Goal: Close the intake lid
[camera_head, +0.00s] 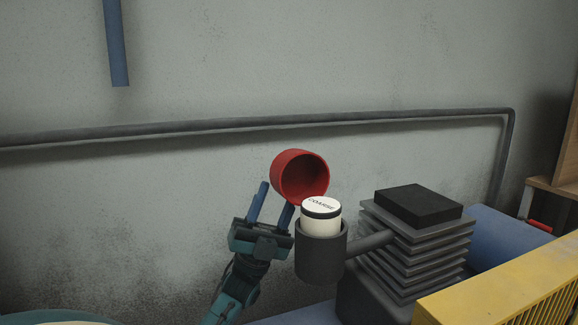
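The intake lid (283,168) is a red round cap. It stands open, tipped up behind the intake with its hollow side facing the front right. The intake (320,262) is a dark grey cup on a side pipe. A white canister marked "COARSE" (321,224) sits in it and sticks out above the rim. My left gripper (276,194) has two blue fingers set apart with nothing visible between them. It is just left of the intake and below the lid's left side. I cannot tell whether a finger touches the lid. My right gripper is not in view.
A finned dark block (415,245) with a black top stands right of the intake, joined by the pipe. A yellow slatted panel (510,285) is at the lower right. A dark pipe (250,122) runs along the grey wall. The space above the lid is free.

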